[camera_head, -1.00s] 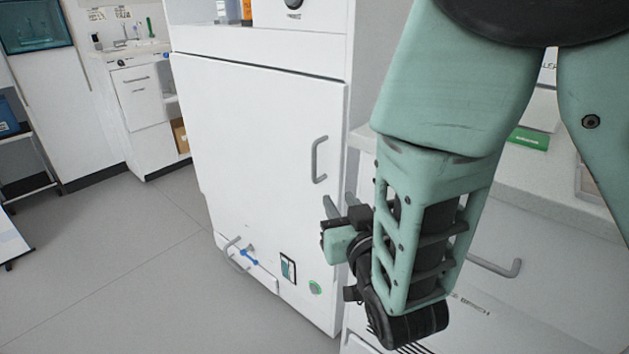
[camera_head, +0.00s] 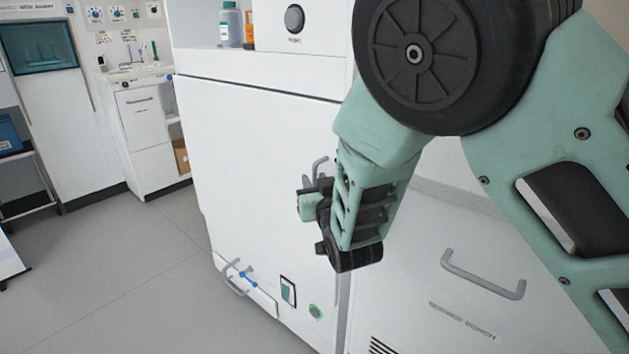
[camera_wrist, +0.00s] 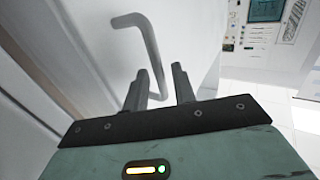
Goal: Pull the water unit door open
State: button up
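The water unit is a tall white cabinet with a flat white door (camera_head: 250,150), which appears closed. A grey bar handle (camera_head: 320,166) stands on the door's right side, its lower part hidden by my gripper (camera_head: 313,185). In the wrist view, the handle (camera_wrist: 150,45) bends down from upper left, and its lower part shows between the two dark fingers of my gripper (camera_wrist: 160,75). The fingers are apart, with gaps beside the bar. I cannot tell whether they touch it.
A white bench unit (camera_head: 420,270) with its own grey handle (camera_head: 483,275) stands right of the cabinet. A smaller handle with a blue part (camera_head: 240,278) is low on the cabinet. The grey floor (camera_head: 130,270) at left is clear.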

jog(key=shift+w+a, duration=0.15)
jog(key=shift+w, duration=0.55)
grip_shut()
